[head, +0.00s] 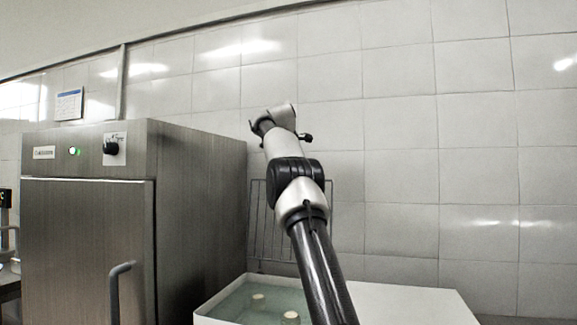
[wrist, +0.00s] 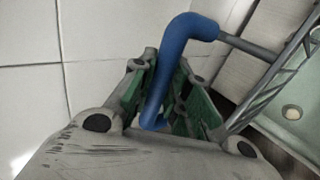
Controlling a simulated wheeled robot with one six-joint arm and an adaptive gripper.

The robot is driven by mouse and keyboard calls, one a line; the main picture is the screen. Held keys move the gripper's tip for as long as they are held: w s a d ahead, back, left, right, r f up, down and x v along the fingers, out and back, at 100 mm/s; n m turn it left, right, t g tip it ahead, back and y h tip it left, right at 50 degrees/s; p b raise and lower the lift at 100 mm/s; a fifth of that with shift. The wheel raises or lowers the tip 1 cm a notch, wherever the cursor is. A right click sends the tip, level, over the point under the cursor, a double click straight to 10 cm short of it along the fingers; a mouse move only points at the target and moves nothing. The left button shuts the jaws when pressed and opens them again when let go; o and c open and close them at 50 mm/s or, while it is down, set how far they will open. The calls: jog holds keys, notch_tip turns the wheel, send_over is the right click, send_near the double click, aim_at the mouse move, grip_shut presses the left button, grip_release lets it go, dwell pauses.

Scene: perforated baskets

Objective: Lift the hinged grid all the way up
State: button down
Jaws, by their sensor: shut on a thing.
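The hinged grid (head: 258,222) is a thin grey wire frame. In the head view it stands close to upright behind the basin, against the tiled wall, partly hidden by my arm. In the wrist view its bars (wrist: 268,92) run up along the right side. A blue bent handle (wrist: 174,52) joins the grid by a grey rod. My gripper (wrist: 165,100), with green finger pads, is shut on this handle, with a finger on either side of it. In the head view my arm hides the fingers and the handle.
A white basin (head: 212,309) of greenish water with pale round pieces (head: 291,316) stands below the grid. A steel cabinet (head: 85,245) with a handle stands close on the left. A white worktop (head: 415,303) on the right is clear. The tiled wall is close behind.

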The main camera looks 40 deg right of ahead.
jog(key=shift+w+d+r, duration=0.1)
jog(key=shift+w+d, duration=0.1)
jog(key=shift+d, duration=0.05)
jog(key=c, duration=1.7)
grip_release()
jog(key=o, duration=0.3)
jog(key=shift+w+d, duration=0.1)
jog(key=shift+d, duration=0.15)
jog(key=shift+o, duration=0.2)
jog(key=shift+a, duration=0.1)
jog(key=shift+a+r, duration=0.15)
jog(key=shift+a, duration=0.1)
jog(key=v, duration=1.1)
jog(key=shift+s, duration=0.2)
